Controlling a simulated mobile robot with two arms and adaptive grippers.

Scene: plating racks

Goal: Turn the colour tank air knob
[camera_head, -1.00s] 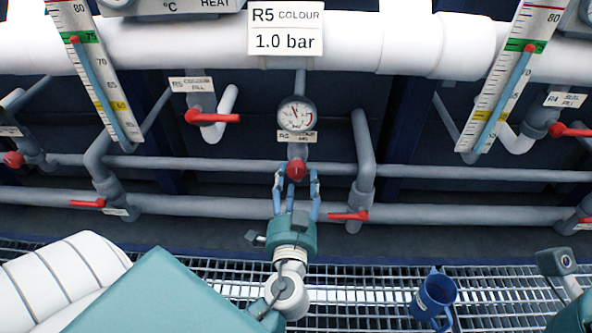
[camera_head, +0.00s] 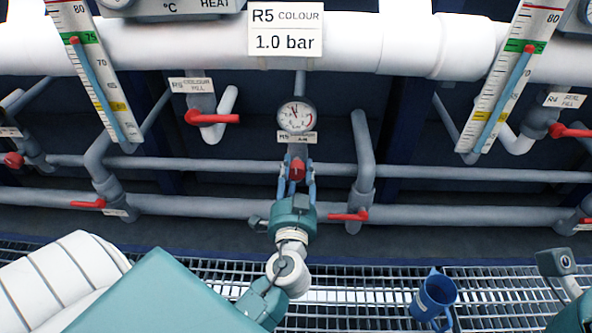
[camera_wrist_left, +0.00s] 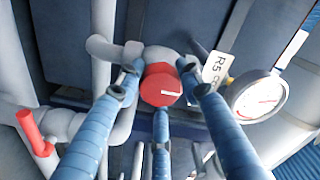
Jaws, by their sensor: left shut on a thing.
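The red air knob (camera_head: 298,169) sits on the pipe below a round pressure gauge (camera_head: 296,116), with a small R5 label (camera_head: 297,137) between them. My left gripper (camera_head: 297,180) reaches up from below, its blue fingers shut on the knob. In the left wrist view the red knob (camera_wrist_left: 160,84) shows a white mark on its face, and the fingers stand around it. The gauge also shows in that view (camera_wrist_left: 257,96), at the right. A sign (camera_head: 286,28) above reads R5 COLOUR, 1.0 bar. My right gripper is not clearly in view.
Red lever valves sit close by: the colour fill lever (camera_head: 212,117) at upper left, another (camera_head: 348,215) at lower right. Thermometers (camera_head: 98,75) hang at both sides. A blue jug (camera_head: 434,298) stands on the grating (camera_head: 370,285).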

